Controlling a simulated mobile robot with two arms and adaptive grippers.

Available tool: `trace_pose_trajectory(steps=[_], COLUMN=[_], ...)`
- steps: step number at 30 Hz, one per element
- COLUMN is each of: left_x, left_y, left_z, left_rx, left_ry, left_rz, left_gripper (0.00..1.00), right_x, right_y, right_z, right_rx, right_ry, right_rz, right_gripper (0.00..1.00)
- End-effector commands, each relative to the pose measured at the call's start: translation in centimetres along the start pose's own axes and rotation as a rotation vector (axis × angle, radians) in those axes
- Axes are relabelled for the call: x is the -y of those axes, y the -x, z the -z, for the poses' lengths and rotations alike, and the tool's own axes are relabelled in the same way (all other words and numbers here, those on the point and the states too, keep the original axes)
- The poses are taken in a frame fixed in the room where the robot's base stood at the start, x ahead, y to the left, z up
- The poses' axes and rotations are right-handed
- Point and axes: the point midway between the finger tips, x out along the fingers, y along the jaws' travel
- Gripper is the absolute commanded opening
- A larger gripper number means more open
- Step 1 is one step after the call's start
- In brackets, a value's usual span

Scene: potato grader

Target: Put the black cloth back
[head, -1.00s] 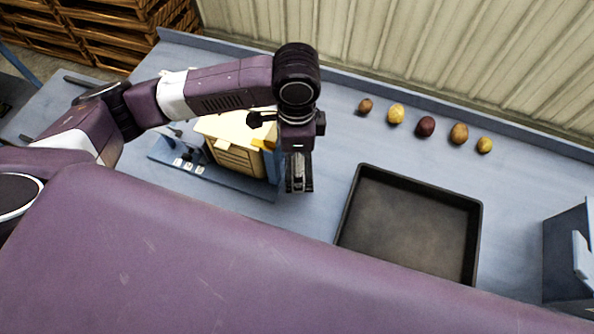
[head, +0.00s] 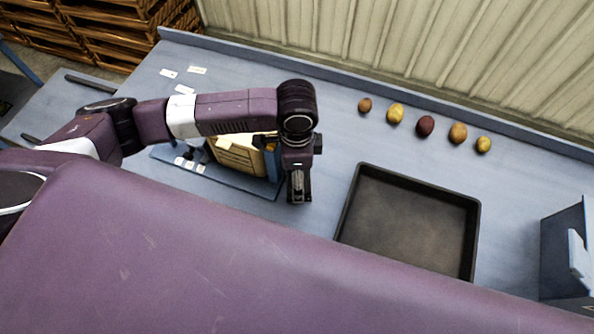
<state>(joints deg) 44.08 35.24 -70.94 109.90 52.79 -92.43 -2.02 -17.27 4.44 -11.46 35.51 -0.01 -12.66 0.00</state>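I cannot make out a black cloth in the head view. My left gripper (head: 299,198) points down over the blue table, between the wooden crate and the black tray. Its fingers are seen from above, and I cannot tell whether they are open or shut, or whether anything is between them. My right gripper is not in view. The large purple part of my own body hides the near side of the table.
A black tray (head: 350,207) stands right of my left gripper. Several potatoes (head: 425,126) lie in a row behind it. A wooden crate (head: 236,158) is partly hidden under my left arm. A blue-grey box (head: 562,250) stands at the right edge. White labels (head: 197,70) lie at the back left.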

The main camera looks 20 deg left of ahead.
Motion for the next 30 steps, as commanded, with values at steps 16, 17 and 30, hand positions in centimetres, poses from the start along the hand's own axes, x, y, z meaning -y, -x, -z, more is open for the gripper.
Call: trace_pose_trajectory(steps=[16,17,30], left_x=[0.0,0.0,0.2], left_y=[-0.7,-0.7,1.9], left_z=[0.0,0.0,0.1], left_rx=[0.000,0.000,-0.005], left_ry=[0.000,0.000,0.001], left_rz=[0.000,0.000,0.004], left_gripper=[0.97,0.97,0.97], right_x=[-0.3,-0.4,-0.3], right_y=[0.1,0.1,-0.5], right_z=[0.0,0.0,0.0], right_rx=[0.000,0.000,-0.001], right_ry=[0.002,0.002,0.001], right_rz=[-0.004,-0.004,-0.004], right_gripper=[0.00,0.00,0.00])
